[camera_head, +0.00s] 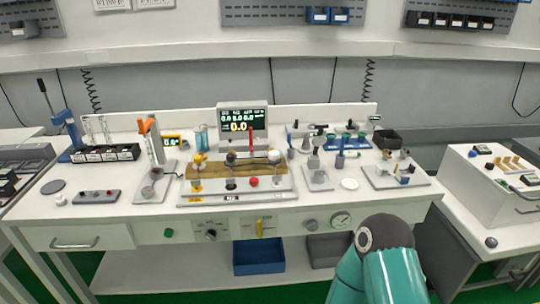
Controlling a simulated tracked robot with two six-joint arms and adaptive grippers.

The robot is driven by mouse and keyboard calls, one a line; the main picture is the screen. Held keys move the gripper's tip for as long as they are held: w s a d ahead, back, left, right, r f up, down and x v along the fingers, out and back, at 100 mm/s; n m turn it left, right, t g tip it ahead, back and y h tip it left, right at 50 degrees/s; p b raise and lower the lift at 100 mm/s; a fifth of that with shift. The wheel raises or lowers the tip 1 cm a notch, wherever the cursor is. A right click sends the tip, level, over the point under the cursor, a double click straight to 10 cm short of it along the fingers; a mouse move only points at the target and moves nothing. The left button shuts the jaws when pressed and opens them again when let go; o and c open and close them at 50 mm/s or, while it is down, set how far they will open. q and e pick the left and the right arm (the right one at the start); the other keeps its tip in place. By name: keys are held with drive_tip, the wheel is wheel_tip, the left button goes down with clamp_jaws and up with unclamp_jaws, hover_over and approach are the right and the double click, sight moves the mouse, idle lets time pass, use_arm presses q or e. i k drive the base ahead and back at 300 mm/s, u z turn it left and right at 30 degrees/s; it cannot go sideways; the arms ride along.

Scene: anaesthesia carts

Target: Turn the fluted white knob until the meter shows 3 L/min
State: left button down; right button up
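A small white knob (274,157) stands at the right end of the wooden-faced panel (213,171) on the cart top; its fluting is too small to make out. A black knob (231,158) and a yellow knob (198,159) stand left of it on the same panel. The meter screen (243,121) behind the panel shows several small readings of 0.0 and a large yellow 0.0. A teal link of my arm with a dark grey joint cap rises at the bottom right, in front of the cart. Neither gripper shows, and nothing touches the white knob.
A red ball-topped part (253,182) sits at the panel's front. Upright devices stand close on the left (152,145) and right (314,165). A round gauge (341,220) is on the cart's front face. A blue bin (259,257) is on the shelf below.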

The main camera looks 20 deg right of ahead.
sight(273, 154)
drive_tip(key=z, duration=0.1)
drive_tip(key=i, duration=0.9)
drive_tip(key=u, duration=0.05)
